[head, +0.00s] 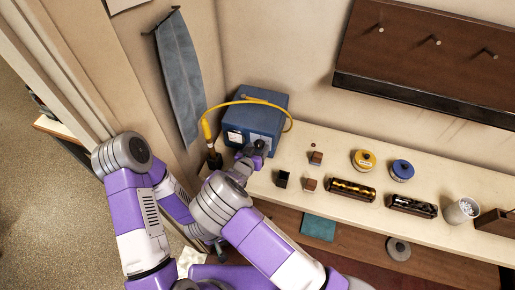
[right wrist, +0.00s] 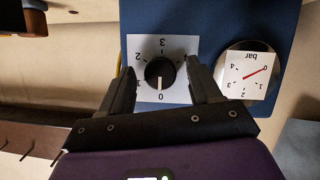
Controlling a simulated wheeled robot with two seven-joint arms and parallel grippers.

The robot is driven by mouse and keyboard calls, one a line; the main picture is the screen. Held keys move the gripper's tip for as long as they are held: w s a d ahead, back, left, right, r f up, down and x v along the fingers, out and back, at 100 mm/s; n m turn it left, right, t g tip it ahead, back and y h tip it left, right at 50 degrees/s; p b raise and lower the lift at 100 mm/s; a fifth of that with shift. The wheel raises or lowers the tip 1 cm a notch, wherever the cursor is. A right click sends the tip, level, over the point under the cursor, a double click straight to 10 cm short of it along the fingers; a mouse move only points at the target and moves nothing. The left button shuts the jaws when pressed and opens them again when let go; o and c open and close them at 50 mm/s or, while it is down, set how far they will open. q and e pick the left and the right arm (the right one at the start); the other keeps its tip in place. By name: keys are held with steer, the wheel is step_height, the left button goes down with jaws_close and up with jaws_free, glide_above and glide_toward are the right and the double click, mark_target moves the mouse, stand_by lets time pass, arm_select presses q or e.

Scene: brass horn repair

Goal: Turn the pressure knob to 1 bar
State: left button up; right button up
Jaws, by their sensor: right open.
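The pressure knob (right wrist: 160,72) is a round black knob on a white numbered dial plate (right wrist: 184,47) on the blue box. Its white mark points at 0. The round bar gauge (right wrist: 232,87) beside it has a red needle at 0. The blue box (head: 265,105) stands at the back of the bench in the head view. My right gripper (head: 256,149) is at the box front; in the right wrist view its open fingers (right wrist: 160,78) stand on either side of the knob, with gaps visible. My left gripper is mostly hidden among the arm links in the head view.
A yellow hose (head: 238,103) loops over the box to a torch in a dark stand at its left. Small blocks (head: 316,158), yellow (head: 363,160) and blue (head: 402,170) tins and dark racks sit to the right. A grey cloth (head: 180,75) hangs on the wall.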

steer(key=shift+w, duration=0.15)
steer(key=shift+f, duration=0.1)
steer(key=shift+c, duration=0.6)
steer(key=c, duration=0.9)
steer(key=shift+d+f+m+y+b, duration=0.15)
steer(key=shift+m+y+b, duration=0.25)
steer(key=shift+b, duration=0.6)
steer(key=m+t+y+b, duration=0.1)
steer(key=m+y+b, duration=0.1)
steer(key=b, duration=0.7)
steer(key=m+t+y+b, duration=0.1)
steer(key=m+b, duration=0.3)
steer(key=b, duration=0.4)
steer(key=shift+d+f+m+y+b, duration=0.1)
steer(key=shift+m+y+b, duration=0.3)
steer(key=shift+y, duration=0.1)
steer(key=shift+m+b, duration=0.4)
steer(key=shift+b, duration=0.6)
steer(key=shift+r, duration=0.2)
steer(key=o, duration=1)
